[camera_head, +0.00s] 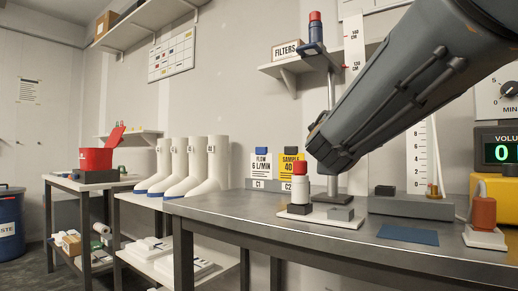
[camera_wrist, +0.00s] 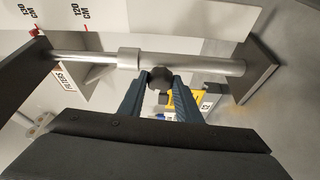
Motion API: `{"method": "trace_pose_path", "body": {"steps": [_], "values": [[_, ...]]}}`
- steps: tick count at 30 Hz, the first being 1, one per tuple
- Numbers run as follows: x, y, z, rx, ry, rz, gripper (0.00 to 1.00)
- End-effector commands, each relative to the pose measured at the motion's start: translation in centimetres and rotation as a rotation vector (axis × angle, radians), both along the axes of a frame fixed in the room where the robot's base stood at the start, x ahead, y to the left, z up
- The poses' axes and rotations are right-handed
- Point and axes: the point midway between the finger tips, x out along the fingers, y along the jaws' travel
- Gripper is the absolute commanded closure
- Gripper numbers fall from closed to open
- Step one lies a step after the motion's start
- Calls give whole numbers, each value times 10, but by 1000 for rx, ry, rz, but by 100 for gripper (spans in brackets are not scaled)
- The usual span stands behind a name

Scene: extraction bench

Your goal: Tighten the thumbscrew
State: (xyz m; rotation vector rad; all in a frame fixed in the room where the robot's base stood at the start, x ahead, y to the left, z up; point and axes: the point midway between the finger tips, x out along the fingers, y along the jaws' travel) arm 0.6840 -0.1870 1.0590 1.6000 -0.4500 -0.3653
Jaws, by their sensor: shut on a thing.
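The thumbscrew (camera_wrist: 160,74) is a small dark round knob in the middle of the wrist view, on the near side of a metal post. My gripper (camera_wrist: 160,80) has its two blue-grey fingers on either side of the knob and is shut on it. The post (camera_wrist: 205,65) runs across the wrist view, with a wider pale collar (camera_wrist: 128,58) beside the knob. In the head view the post (camera_head: 331,92) stands upright on the bench, and my arm hides its middle, the knob and my fingers.
The post carries a blue, red-capped device (camera_head: 316,32) on top. On the metal bench (camera_head: 250,207) stand a red-and-white bottle (camera_head: 301,192), a grey block (camera_head: 395,205) and an orange jar (camera_head: 484,212). A blue mat (camera_head: 408,235) lies flat.

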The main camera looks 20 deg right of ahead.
Motion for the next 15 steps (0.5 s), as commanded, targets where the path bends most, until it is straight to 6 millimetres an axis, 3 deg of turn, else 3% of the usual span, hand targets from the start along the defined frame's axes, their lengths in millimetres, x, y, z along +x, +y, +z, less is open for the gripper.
{"method": "trace_pose_path", "body": {"steps": [15], "values": [[0,0,-2,119,-150,-1,92]]}}
